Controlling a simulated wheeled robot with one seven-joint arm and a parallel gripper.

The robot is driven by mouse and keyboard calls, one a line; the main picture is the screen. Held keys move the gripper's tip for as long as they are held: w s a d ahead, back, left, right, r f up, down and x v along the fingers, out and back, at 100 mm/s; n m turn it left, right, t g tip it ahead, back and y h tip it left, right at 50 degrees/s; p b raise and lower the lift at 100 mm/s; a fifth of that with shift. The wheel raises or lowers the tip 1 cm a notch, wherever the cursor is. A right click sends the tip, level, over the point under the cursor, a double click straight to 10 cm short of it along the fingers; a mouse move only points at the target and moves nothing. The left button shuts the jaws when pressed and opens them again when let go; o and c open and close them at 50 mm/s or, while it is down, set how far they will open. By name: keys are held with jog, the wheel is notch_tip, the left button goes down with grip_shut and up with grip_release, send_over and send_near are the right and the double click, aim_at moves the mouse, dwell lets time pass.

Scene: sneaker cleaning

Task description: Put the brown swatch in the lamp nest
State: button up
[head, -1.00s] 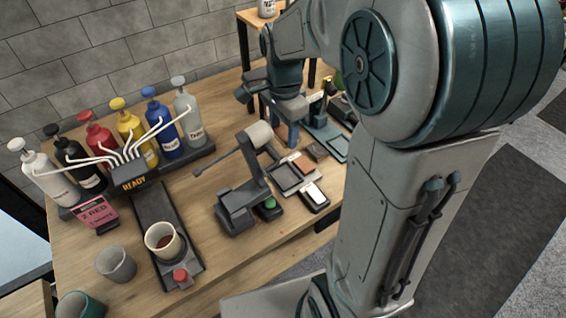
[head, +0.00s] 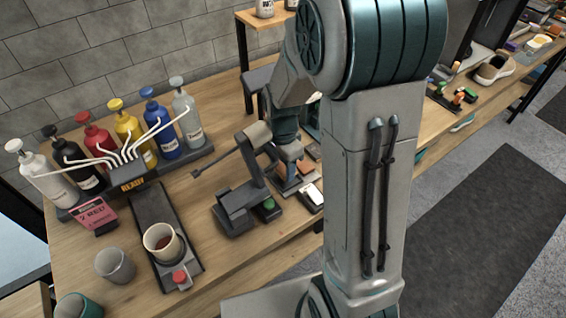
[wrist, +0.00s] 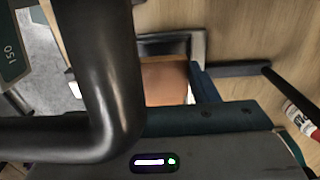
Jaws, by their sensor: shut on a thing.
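A brown swatch (wrist: 165,82) shows below my gripper in the wrist view, within the dark frame of the lamp nest (wrist: 199,45). My gripper is shut on a swatch, and its finger (wrist: 204,86) stands beside the brown face. In the head view my gripper (head: 288,165) is low over the lamp nest, touching or nearly touching it. The nest's dark rim (head: 287,191) shows only in part behind it. I cannot tell whether the swatch lies flat on the nest floor.
A lamp stand with a green button (head: 267,208) is just left of the nest. A white card-like piece (head: 312,195) lies to its right, and a brownish piece (head: 306,167) behind. Paint bottles (head: 130,130) and a cup (head: 162,243) are farther left.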

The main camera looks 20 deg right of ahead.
aim_at(282, 168)
jog(key=shift+f, duration=0.1)
jog(key=shift+f+b, duration=0.5)
jog(key=shift+f, duration=0.05)
jog(key=o, duration=1)
jog(key=shift+r+p, duration=0.5)
jog(key=shift+r, duration=0.05)
notch_tip(282, 168, up, 12)
jog(key=shift+r, duration=0.1)
